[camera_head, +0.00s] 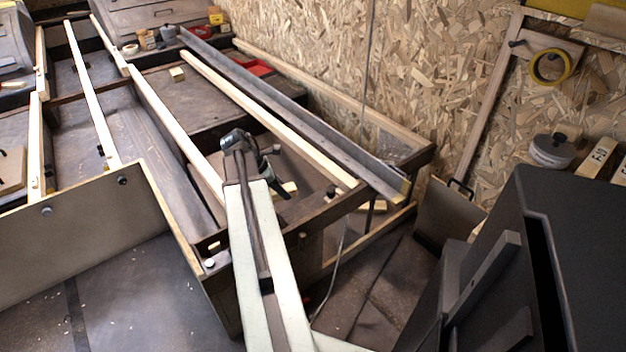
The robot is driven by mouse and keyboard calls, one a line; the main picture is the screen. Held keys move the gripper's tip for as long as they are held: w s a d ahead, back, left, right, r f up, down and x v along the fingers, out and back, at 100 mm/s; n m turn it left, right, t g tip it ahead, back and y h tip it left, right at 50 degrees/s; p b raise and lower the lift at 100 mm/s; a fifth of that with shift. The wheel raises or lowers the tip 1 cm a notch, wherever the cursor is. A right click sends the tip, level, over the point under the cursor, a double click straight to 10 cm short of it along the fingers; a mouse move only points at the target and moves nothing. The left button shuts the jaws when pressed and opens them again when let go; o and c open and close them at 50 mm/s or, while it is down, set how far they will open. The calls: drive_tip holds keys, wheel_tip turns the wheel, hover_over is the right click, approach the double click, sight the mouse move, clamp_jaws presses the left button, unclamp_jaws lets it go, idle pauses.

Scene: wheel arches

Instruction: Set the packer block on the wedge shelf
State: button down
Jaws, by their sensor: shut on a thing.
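My gripper (281,190) is at the end of my arm, pointing down over the wooden frame near the middle of the view. It is shut on a pale wooden block (291,187), which I take to be the packer block; the wrist and fingers partly hide it. Another small pale block (177,74) lies on the dark flat panel (205,100) farther back, to the left of my gripper. I cannot tell for sure which surface is the wedge shelf.
Long pale battens (265,118) and a dark rail (300,118) run along the frame beside my arm. A red tray (258,67) and small pots stand at the back. A chipboard wall (300,45) closes the far right side. A large black case (560,260) fills the right foreground.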

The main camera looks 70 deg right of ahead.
drive_tip(key=s+d+f+n+t+h+b, duration=0.15)
drive_tip(key=s+d+n, duration=0.35)
drive_tip(key=d, duration=0.6)
drive_tip(key=shift+m, duration=0.8)
drive_tip(key=f+b, duration=0.3)
drive_tip(key=s+f+b, duration=0.1)
drive_tip(key=f+b, duration=0.1)
drive_tip(key=f, duration=0.1)
drive_tip(key=f+b, duration=0.3)
drive_tip(key=shift+s+f+b, duration=0.1)
drive_tip(key=shift+s+b, duration=0.05)
drive_tip(key=shift+b, duration=0.15)
drive_tip(key=c, duration=0.9)
unclamp_jaws()
drive_tip(key=shift+o, duration=0.2)
drive_tip(key=p+v, duration=0.6)
drive_tip(key=v, duration=0.2)
drive_tip(key=shift+d+p, duration=0.15)
drive_tip(key=shift+p, duration=0.25)
